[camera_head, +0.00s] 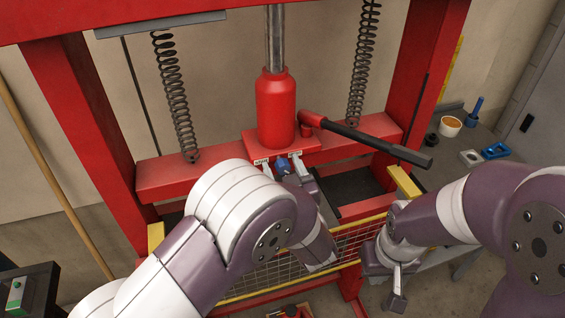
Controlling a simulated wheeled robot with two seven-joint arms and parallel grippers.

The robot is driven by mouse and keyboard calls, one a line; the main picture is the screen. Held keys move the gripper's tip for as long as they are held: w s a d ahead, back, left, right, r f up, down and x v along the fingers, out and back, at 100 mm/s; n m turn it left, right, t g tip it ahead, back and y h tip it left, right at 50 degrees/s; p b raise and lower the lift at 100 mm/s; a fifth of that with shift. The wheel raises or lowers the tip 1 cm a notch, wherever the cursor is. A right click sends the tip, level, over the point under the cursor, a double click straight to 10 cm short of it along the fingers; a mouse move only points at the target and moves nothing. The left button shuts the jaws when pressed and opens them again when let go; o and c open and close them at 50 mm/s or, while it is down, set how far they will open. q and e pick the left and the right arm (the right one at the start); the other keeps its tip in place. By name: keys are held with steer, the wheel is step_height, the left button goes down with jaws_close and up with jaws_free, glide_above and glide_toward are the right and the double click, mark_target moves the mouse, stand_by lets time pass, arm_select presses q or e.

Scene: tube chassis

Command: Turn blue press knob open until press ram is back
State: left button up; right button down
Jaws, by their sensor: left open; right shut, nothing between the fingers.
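The blue press knob (284,168) sits at the front foot of the red bottle jack (276,112). The steel press ram (275,38) stands extended out of the jack's top, and its upper end is out of the picture. My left gripper (282,163) is at the knob, open, with one finger on each side of it. I cannot tell whether either finger touches the knob. Part of the knob is hidden by the gripper. My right gripper (397,301) is shut and empty, pointing down at the lower right, well away from the knob.
A black pump lever (375,140) sticks out right of the jack. Two springs (176,105) hang in the red frame (75,110). A yellow-edged mesh guard (345,240) lies below my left arm. A bench at right holds an orange-filled bowl (450,125) and blue parts (495,151).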

arm_select(q)
steer(key=shift+r, duration=0.1)
steer(key=shift+w, duration=0.1)
steer(key=shift+c, duration=0.9)
steer(key=c, duration=0.8)
steer(key=shift+f+b, duration=0.3)
steer(key=shift+b, duration=0.25)
steer(key=shift+c, duration=0.2)
steer(key=shift+r+n, duration=0.15)
steer(key=shift+n, duration=0.15)
steer(key=o, duration=1)
steer(key=shift+r, duration=0.1)
